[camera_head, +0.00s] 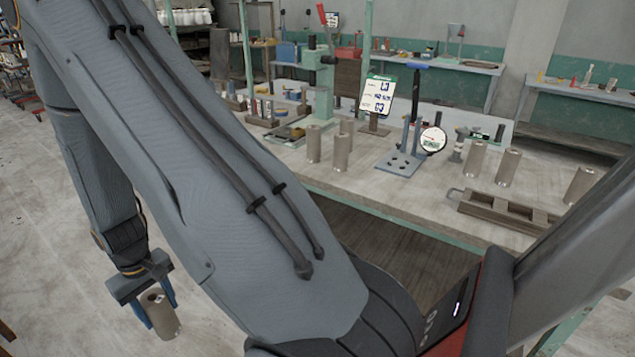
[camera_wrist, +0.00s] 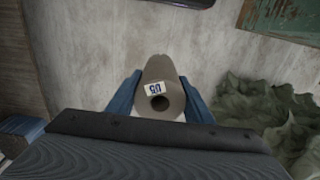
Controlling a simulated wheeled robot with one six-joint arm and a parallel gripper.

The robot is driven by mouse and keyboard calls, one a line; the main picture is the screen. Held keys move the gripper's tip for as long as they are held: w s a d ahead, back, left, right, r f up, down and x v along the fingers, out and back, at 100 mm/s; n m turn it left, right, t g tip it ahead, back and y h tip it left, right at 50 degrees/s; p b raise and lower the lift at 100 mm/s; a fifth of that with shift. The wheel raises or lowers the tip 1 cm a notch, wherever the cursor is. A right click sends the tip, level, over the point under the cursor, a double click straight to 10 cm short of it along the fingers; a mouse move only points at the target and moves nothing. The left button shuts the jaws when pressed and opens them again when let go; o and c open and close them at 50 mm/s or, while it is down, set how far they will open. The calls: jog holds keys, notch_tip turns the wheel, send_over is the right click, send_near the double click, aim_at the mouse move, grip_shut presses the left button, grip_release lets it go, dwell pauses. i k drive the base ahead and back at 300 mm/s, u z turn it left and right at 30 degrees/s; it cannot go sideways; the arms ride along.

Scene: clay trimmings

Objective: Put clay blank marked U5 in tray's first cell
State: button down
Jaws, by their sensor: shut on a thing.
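My gripper (camera_head: 157,308) hangs at the lower left of the head view, away from the table and over the floor. Its blue fingers are shut on a grey-brown cylindrical clay blank (camera_head: 163,318). In the wrist view the blank (camera_wrist: 162,76) sits between the two fingers. It has a hole in its near end and a white label (camera_wrist: 154,87) with blue characters, which seem to read U5 upside down. The tray (camera_head: 497,214), a brown block with cells and a handle at its left end, lies on the table at the right. No blank shows in its cells.
Several similar cylinders stand on the workbench (camera_head: 420,196), including one left of the tray's back (camera_head: 475,159) and one at the far right (camera_head: 579,186). A dial gauge stand (camera_head: 400,163) and a sign (camera_head: 377,95) stand mid-table. Crumpled greenish material (camera_wrist: 265,110) shows in the wrist view.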

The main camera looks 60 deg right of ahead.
aim_at(479, 208)
jog(key=u, duration=0.2)
jog(key=i, duration=0.85)
jog(key=z, duration=3.35)
